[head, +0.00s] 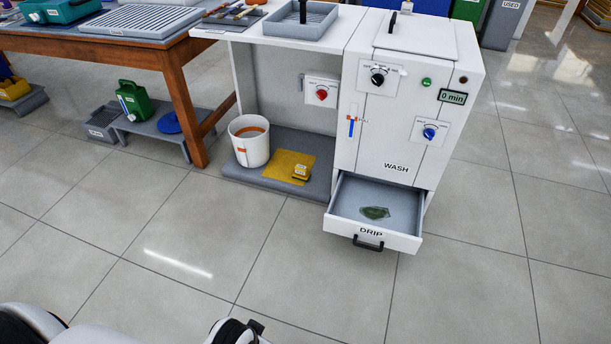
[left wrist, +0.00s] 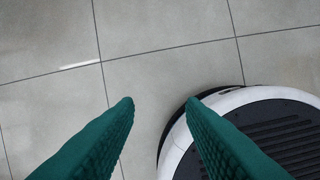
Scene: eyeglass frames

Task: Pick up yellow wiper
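The yellow wiper (head: 281,163) looks like a flat yellow cloth with a small labelled yellow piece (head: 301,173) at its right side. It lies on the low grey shelf (head: 262,187) under the white counter, to the right of a white bucket. My left gripper (left wrist: 160,103) shows in the left wrist view as two green fingers spread apart with nothing between them. They are over the floor and my own base, away from the wiper. The left fingers cannot be made out in the head view. My right gripper is not in view.
The white bucket (head: 249,150) with an orange band stands left of the wiper. The wash cabinet's drip drawer (head: 374,238) juts out open at the right, with a green piece (head: 375,213) inside. A wooden table leg (head: 184,110) stands at the left. The tiled floor (head: 200,240) in front is clear.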

